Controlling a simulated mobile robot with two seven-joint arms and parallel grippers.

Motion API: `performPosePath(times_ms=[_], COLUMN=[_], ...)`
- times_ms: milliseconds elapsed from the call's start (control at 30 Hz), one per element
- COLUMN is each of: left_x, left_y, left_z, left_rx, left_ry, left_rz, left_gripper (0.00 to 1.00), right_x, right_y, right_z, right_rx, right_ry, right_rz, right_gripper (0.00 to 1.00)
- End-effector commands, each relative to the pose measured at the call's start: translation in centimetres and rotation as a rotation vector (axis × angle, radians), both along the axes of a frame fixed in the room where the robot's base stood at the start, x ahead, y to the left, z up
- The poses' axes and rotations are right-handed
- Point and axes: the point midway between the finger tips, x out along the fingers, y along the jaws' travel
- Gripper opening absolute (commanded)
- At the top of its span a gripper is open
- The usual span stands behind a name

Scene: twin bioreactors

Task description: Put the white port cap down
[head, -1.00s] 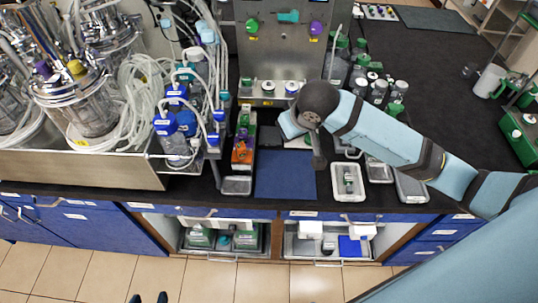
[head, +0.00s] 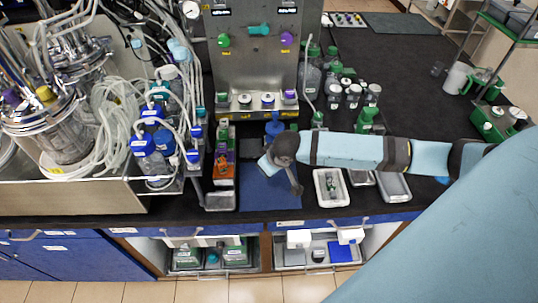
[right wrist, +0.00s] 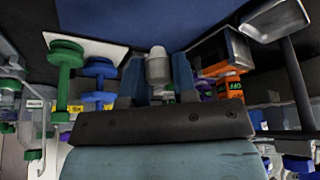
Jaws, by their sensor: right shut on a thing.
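The white port cap (right wrist: 157,66) shows in the right wrist view, held between the two blue fingers of my right gripper (right wrist: 158,78). The mat also shows at the top of the right wrist view (right wrist: 205,15). I cannot tell the cap's height above the mat. My left gripper is out of view.
An orange box (head: 223,166) and a small metal tray (head: 220,200) stand left of the mat. A white tray (head: 331,203) with a small green-capped item lies to its right. A blue stand (head: 274,128) is behind. The mat's front part is bare.

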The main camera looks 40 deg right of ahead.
Motion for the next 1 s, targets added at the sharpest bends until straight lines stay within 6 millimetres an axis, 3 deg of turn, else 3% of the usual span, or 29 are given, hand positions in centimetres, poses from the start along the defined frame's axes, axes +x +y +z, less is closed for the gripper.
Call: performPosePath(times_ms=[267, 500, 867, 900, 1000], left_x=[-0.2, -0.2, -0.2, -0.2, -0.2], left_y=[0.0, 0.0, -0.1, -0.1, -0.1], left_z=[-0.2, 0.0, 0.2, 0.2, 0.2], left_rx=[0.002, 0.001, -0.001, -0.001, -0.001], left_ry=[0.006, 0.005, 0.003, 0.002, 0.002], left_rz=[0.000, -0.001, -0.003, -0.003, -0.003], left_gripper=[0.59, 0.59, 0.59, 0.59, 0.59], right_x=[0.0, 0.0, 0.0, 0.0, 0.0], right_y=[0.1, 0.1, 0.1, 0.0, 0.0], right_z=[-2.3, -5.5, -5.9, -5.8, -5.8], right_rx=[0.001, 0.001, 0.001, 0.001, 0.001], right_ry=[0.001, 0.000, 0.000, -0.001, -0.001], right_rz=[-0.001, -0.001, -0.001, 0.000, 0.000], right_gripper=[0.04, 0.04, 0.04, 0.33, 0.52])
